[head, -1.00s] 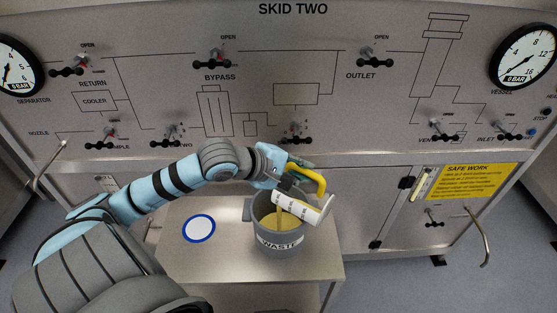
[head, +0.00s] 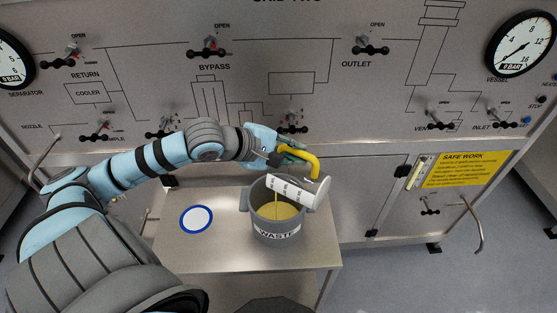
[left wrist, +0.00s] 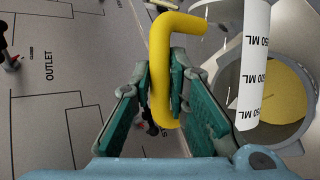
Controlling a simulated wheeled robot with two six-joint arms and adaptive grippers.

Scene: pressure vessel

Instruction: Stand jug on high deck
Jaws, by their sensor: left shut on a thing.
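The white jug (head: 297,189) with a yellow handle (head: 313,163) is tilted over the grey waste bucket (head: 262,222), its mouth toward the left. A thin yellow stream falls from it into yellow liquid (head: 283,211) in the bucket. My left gripper (head: 292,154) is shut on the handle. In the left wrist view, the green-padded fingers (left wrist: 163,105) close around the yellow handle (left wrist: 160,75), beside the jug's white wall with ML marks (left wrist: 255,75). The bucket stands on a steel deck (head: 195,262). My right gripper is not in view.
A blue-rimmed white disc marking (head: 196,219) lies on the deck, left of the bucket, with clear surface around it. Behind stands the skid panel with several valve levers and gauges (head: 523,44). A bent door handle (head: 472,222) sticks out at right.

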